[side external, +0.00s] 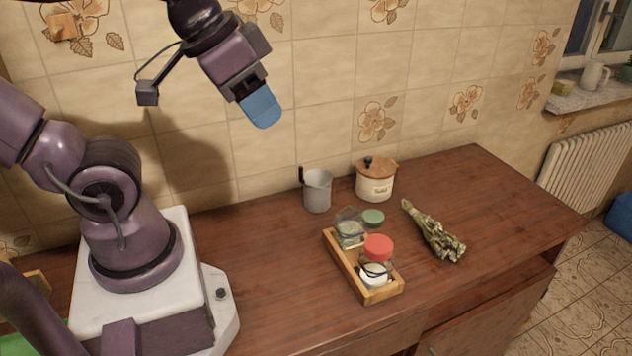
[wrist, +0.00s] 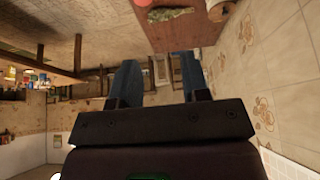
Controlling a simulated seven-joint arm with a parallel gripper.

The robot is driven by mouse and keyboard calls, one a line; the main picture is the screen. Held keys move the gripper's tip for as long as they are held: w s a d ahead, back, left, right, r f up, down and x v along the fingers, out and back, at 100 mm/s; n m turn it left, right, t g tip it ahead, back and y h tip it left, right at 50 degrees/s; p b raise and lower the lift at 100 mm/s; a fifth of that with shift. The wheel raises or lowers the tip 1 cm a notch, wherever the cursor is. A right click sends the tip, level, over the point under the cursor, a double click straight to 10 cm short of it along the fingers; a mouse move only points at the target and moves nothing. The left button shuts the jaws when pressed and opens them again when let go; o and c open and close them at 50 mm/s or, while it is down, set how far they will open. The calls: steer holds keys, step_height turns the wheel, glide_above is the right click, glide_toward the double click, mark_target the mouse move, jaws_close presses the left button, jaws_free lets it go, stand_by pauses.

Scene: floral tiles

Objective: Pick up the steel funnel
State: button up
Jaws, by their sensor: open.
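I cannot clearly make out a steel funnel in either view. A grey metal-looking vessel (side external: 317,191) with a black handle stands upright on the counter near the tiled wall; its inside is hidden. My gripper (side external: 263,112) is high above the counter, left of and above that vessel, touching nothing. In the wrist view, the two blue fingers of my gripper (wrist: 157,65) are apart with nothing held between them.
A wooden tray (side external: 340,262) on the counter (side external: 285,300) holds glass jars, one red-lidded (side external: 378,247). A green lid (side external: 373,218), a lidded pot (side external: 376,184) and a dried herb bundle (side external: 437,233) are nearby. The counter's right end is clear.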

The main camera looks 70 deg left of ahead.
steer(key=n+g+y, duration=0.5)
steer(key=n, duration=1.1)
glide_toward(302, 168)
steer(key=shift+x, duration=5.5)
jaws_close()
